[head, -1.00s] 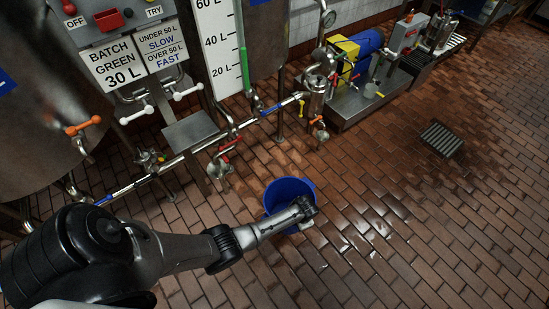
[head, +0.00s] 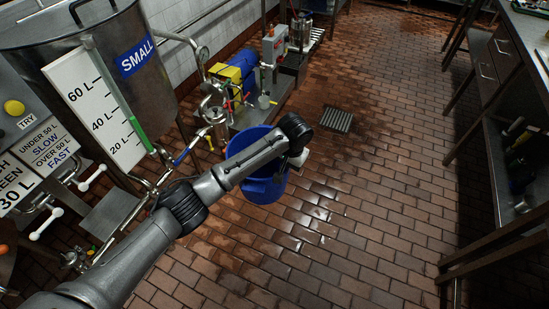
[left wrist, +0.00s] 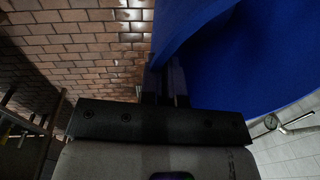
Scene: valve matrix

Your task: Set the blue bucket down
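The blue bucket (head: 266,191) is in the middle of the head view, partly covered by my left arm. My left gripper (head: 297,160) is at the right side of its rim, partly hidden behind my wrist. In the left wrist view the bucket (left wrist: 245,50) fills the upper right, and its wall runs between the fingers (left wrist: 166,85), which look shut on it. The bucket appears held above the floor; its underside and the gap below are hard to judge. My right gripper is in neither view.
Wet brick floor (head: 370,210) lies open to the right, with a drain grate (head: 336,120) farther back. The SMALL tank (head: 130,70), pipes and a pump skid (head: 265,110) stand left and behind. A metal bench (head: 505,130) lines the right side.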

